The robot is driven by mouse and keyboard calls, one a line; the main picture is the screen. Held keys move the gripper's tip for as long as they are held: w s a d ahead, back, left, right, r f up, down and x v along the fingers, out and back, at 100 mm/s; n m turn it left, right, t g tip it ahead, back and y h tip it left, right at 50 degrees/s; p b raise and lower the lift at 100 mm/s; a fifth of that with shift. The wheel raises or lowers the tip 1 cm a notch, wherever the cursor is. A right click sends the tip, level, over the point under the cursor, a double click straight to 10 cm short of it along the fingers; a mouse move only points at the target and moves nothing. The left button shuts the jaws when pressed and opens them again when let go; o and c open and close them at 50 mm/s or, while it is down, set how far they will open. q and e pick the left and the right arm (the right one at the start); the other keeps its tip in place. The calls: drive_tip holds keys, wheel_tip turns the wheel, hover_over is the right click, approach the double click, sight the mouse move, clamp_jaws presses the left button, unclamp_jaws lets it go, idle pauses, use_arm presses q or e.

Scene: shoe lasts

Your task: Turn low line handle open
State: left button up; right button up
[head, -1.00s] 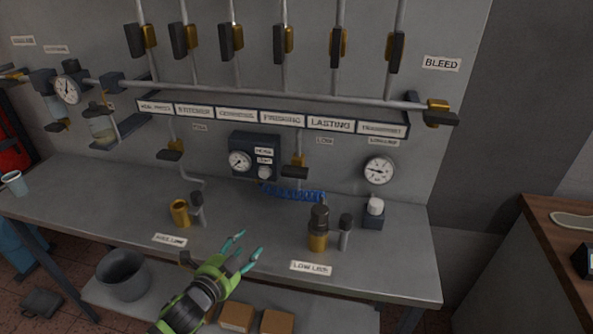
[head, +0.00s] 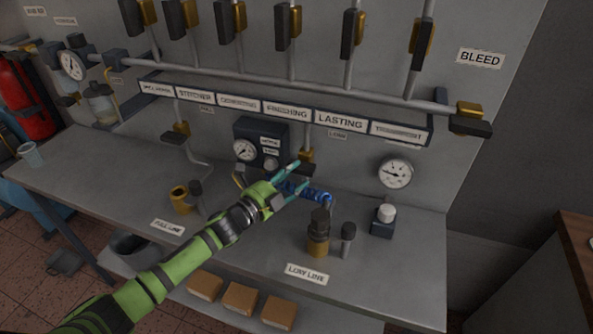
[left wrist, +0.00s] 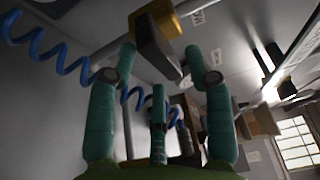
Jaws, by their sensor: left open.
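The low line handle (head: 307,171) is a dark lever below a brass valve body (head: 307,156), on a pipe beside a small wall label. In the left wrist view the dark handle (left wrist: 155,47) hangs from its brass body (left wrist: 166,10). My left gripper (head: 299,184) is open at the valve, its teal fingers partly covering the handle. In the left wrist view the left gripper's fingertips (left wrist: 160,60) stand on either side of the handle's lower end; I cannot tell whether they touch it. My right gripper is not in view.
A blue coiled hose (head: 316,194) runs just behind the fingers. A regulator box with a gauge (head: 246,151) is left of the valve. A brass coupling (head: 318,243) and a dark plug (head: 348,236) stand on the bench (head: 410,275). Another gauge (head: 396,173) is to the right.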

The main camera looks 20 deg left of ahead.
use_arm(q)
drive_tip(key=shift+w+d, duration=0.2)
drive_tip(key=shift+w, duration=0.4)
drive_tip(key=shift+w+d, duration=0.15)
drive_tip(key=shift+w, duration=0.05)
drive_tip(key=shift+f, duration=0.1)
clamp_jaws()
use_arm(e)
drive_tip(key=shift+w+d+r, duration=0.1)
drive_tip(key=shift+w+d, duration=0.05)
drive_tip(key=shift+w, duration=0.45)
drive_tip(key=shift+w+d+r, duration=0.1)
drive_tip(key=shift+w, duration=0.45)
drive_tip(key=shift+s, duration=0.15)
